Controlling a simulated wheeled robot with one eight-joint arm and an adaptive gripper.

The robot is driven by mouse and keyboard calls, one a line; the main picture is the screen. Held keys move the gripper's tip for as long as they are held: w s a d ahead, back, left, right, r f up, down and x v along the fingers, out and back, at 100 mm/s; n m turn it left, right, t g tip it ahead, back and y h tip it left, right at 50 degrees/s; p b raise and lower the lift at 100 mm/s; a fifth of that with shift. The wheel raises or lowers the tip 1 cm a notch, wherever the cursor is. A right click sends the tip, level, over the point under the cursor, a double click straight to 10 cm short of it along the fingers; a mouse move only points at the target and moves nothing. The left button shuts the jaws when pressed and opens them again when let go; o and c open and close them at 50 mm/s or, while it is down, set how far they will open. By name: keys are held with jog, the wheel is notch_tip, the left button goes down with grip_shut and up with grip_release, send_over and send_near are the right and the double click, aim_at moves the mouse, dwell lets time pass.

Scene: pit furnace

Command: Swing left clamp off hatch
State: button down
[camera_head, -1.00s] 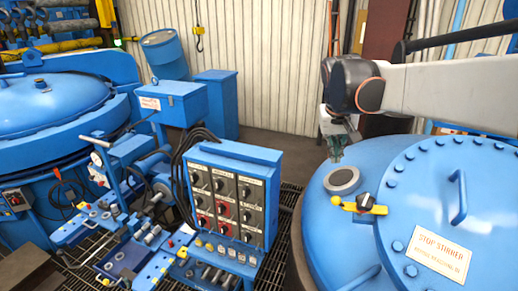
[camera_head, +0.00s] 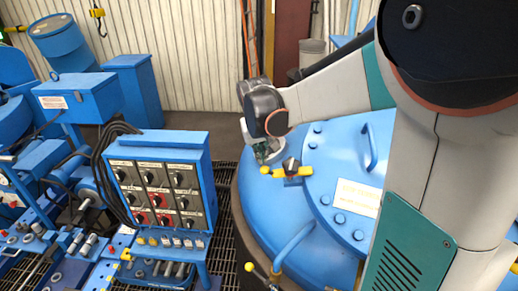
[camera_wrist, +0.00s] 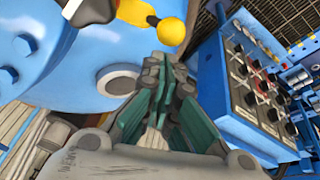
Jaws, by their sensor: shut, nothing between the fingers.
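The round blue hatch (camera_head: 345,190) lies on the big blue furnace lid (camera_head: 265,220) at the right of the head view. It has bolts round its rim and a loop handle. A clamp (camera_head: 292,171) with a yellow bar, a dark pivot and a yellow ball end lies across the hatch's left edge. In the wrist view the clamp's ball (camera_wrist: 171,31) is at the top, just beyond my fingertips. My gripper (camera_head: 266,155) is shut and empty, low over the lid close behind the ball; it also fills the lower middle of the wrist view (camera_wrist: 163,75). Whether it touches the clamp is unclear.
A round grey port (camera_wrist: 118,80) is in the lid beside my fingers. A blue control box (camera_head: 158,183) with several knobs stands left of the furnace. A yellow-ended lever (camera_head: 250,268) is at the lid's front edge. A corrugated wall (camera_head: 180,55) closes the back.

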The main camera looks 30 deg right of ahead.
jog(key=shift+s, duration=0.1)
jog(key=shift+a, duration=0.1)
jog(key=shift+s+a+f+n, duration=0.1)
jog(key=shift+s+a+n, duration=0.1)
jog(key=shift+n, duration=0.2)
